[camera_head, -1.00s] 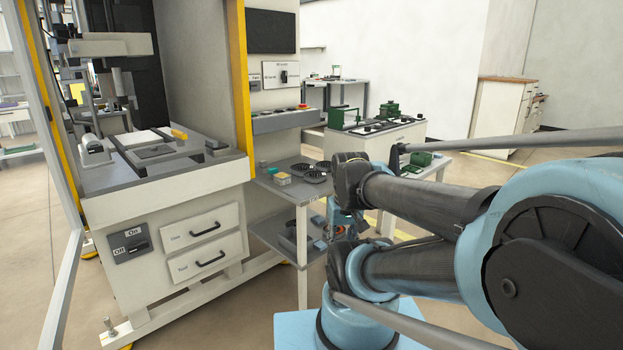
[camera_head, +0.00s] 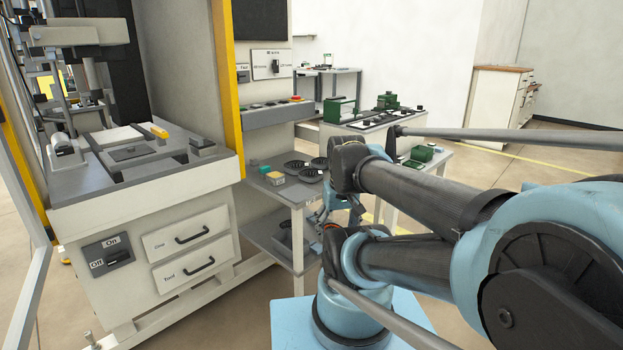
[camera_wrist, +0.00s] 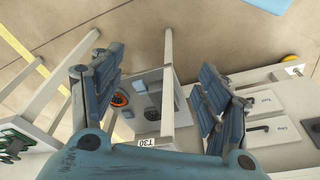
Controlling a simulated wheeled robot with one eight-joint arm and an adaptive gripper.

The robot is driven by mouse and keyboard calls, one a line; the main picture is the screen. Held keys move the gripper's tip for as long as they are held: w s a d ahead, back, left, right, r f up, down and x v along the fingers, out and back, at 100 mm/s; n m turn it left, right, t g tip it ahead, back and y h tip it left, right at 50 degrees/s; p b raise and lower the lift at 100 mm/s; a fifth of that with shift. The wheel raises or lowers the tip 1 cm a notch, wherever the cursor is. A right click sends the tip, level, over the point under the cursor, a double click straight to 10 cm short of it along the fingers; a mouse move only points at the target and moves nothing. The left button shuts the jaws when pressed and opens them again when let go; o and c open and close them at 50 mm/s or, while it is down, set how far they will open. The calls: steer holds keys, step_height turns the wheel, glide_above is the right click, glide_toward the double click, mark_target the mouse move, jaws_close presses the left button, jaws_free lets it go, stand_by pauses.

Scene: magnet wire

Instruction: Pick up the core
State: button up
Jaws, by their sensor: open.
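My gripper (camera_wrist: 162,75) is open and empty in the wrist view, its two blue-grey fingers wide apart. Between and beyond them is the lower shelf of a small table marked T30. An orange and black ring-shaped thing (camera_wrist: 120,99) lies there near the left finger. Dark parts (camera_wrist: 153,88) lie to its right, apart from the fingers. I cannot tell which piece is the core. In the head view, black round coils (camera_head: 297,165) lie on the table's top, and dark parts (camera_head: 281,231) sit on its lower shelf.
The small table (camera_head: 300,196) stands beside a large machine with drawers (camera_head: 170,250). Small coloured boxes (camera_head: 270,176) sit on its top. A bench with green devices (camera_head: 340,108) is behind. Table legs (camera_wrist: 167,45) frame the shelf.

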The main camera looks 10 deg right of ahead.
steer(key=o, duration=0.4)
steer(key=w+r+n, duration=0.1)
steer(key=w+r, duration=0.5)
steer(key=w, duration=0.2)
steer(key=shift+a+r+n+y, duration=0.2)
steer(key=shift+a+n+y, duration=0.15)
steer(key=shift+n+y, duration=0.05)
steer(key=w+r+n, duration=0.2)
steer(key=w+r, duration=0.3)
steer(key=w, duration=0.4)
steer(key=n+t+y, duration=0.1)
steer(key=n+y, duration=0.1)
steer(key=n, duration=0.2)
glide_above(312, 172)
steer(key=s+d, duration=0.1)
steer(key=s, duration=0.2)
step_height(312, 172, down, 7)
steer(key=shift+d+r, duration=0.1)
steer(key=shift+s+x, duration=0.2)
steer(key=shift+x, duration=1.45)
steer(key=shift+s+x, duration=0.2)
steer(key=shift+x, duration=1.45)
